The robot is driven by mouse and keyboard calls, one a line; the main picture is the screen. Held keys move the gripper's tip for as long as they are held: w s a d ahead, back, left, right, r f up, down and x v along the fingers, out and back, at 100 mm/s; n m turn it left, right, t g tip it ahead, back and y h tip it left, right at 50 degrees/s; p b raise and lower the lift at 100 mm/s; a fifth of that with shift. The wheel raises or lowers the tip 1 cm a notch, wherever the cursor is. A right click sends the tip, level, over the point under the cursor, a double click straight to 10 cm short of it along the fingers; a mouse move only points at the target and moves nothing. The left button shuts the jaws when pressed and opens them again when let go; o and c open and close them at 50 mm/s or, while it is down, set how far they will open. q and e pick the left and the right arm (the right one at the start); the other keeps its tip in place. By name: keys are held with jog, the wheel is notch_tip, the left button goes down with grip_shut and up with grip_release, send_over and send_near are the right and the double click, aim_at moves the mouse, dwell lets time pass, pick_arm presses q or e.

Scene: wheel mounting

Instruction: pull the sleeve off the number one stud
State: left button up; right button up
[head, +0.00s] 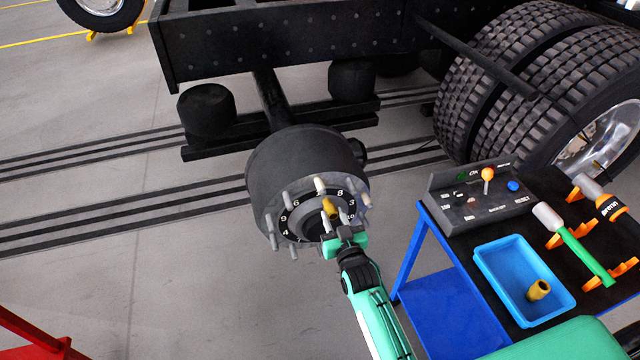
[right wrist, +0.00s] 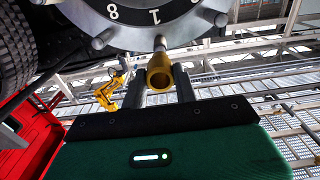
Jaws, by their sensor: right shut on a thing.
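The wheel hub (head: 305,165) has a numbered face ringed by protruding studs. A brass sleeve (head: 329,206) sits in front of this face, between the fingertips of my right gripper (head: 338,222). In the right wrist view, the sleeve (right wrist: 160,74) lies between the two dark fingers of my right gripper (right wrist: 160,88), its open end towards the camera. The number one stud (right wrist: 160,44) shows just behind the sleeve, below the printed 1, in line with it. I cannot tell how far the sleeve still covers the stud. My left gripper is out of view.
A blue-framed cart (head: 408,250) stands at the right. It carries a control box (head: 480,200), a blue tray (head: 490,262) holding another brass sleeve (head: 538,290), and a green-handled hammer (head: 575,245). Dual tyres (head: 540,80) stand behind it. The floor left of the hub is clear.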

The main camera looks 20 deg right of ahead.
jog(key=shift+s+p, duration=0.65)
jog(key=shift+s, duration=0.8)
jog(key=shift+r, duration=0.1)
